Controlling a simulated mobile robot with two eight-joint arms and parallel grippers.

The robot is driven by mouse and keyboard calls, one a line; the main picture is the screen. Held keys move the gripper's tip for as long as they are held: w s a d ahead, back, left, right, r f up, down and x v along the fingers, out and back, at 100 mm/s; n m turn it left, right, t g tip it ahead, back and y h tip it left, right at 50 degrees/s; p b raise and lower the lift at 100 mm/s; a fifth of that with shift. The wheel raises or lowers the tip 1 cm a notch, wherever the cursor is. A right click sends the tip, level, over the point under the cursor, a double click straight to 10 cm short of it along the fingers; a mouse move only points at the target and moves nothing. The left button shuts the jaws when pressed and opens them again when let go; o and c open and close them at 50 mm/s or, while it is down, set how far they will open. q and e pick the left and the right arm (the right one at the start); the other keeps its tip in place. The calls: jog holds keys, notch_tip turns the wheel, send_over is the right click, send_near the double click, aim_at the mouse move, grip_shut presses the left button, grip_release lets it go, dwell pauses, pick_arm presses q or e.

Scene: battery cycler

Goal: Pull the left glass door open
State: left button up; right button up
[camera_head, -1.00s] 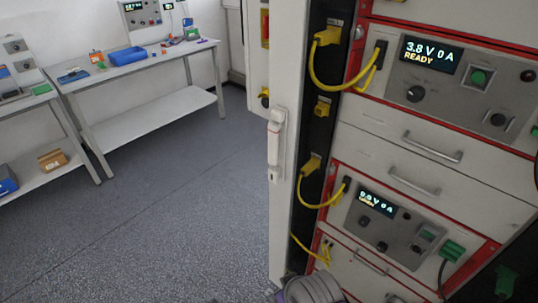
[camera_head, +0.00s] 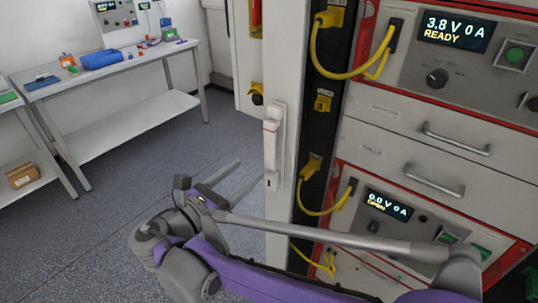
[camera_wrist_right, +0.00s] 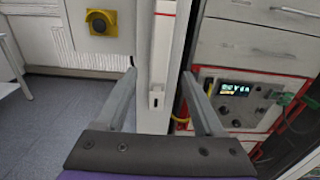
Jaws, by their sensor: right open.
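A white upright handle (camera_head: 273,145) is fixed on the white door frame (camera_head: 288,60) at the cabinet's left side. No glass pane can be clearly made out. My right gripper (camera_head: 250,172) is open and empty, its fingertips just left of the handle's lower end in the head view. In the right wrist view the handle (camera_wrist_right: 160,50) lies between the lines of my open fingers (camera_wrist_right: 159,77). I cannot tell how far the tips are from it; no grip on it shows. My left gripper is not in view.
Cycler units with displays (camera_head: 455,30), yellow cables (camera_head: 345,72) and drawer handles (camera_head: 457,138) fill the rack at right. A workbench (camera_head: 110,68) with small items stands back left. The floor (camera_head: 110,220) left of the cabinet is mostly clear.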

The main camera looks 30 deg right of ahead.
aim_at(268, 154)
jog(key=x, duration=0.9)
jog(key=shift+w+d, duration=0.1)
jog(key=shift+d, duration=0.3)
grip_shut()
dwell(0.9)
